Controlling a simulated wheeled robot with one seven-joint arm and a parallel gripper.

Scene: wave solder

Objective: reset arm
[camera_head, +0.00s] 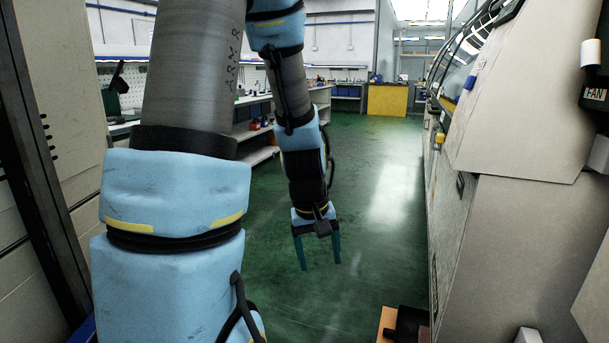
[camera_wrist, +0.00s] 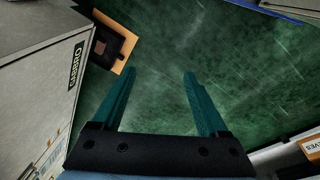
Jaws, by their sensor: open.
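My gripper (camera_head: 319,266) hangs at the end of my arm in the middle of the head view, pointing down over the green floor. Its two teal fingers are apart with nothing between them. In the wrist view my gripper (camera_wrist: 160,80) shows the same open fingers, with bare floor between and beyond them. My arm's blue-padded links fill much of the left and middle of the head view and hide part of the room behind.
A large beige machine (camera_head: 520,230) stands close on the right. An orange board with a dark block (camera_wrist: 112,42) lies near the machine labelled GABBRO (camera_wrist: 35,75). Workbenches (camera_head: 255,110) line the left; a yellow cabinet (camera_head: 388,100) stands far back. The aisle floor (camera_head: 370,200) is clear.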

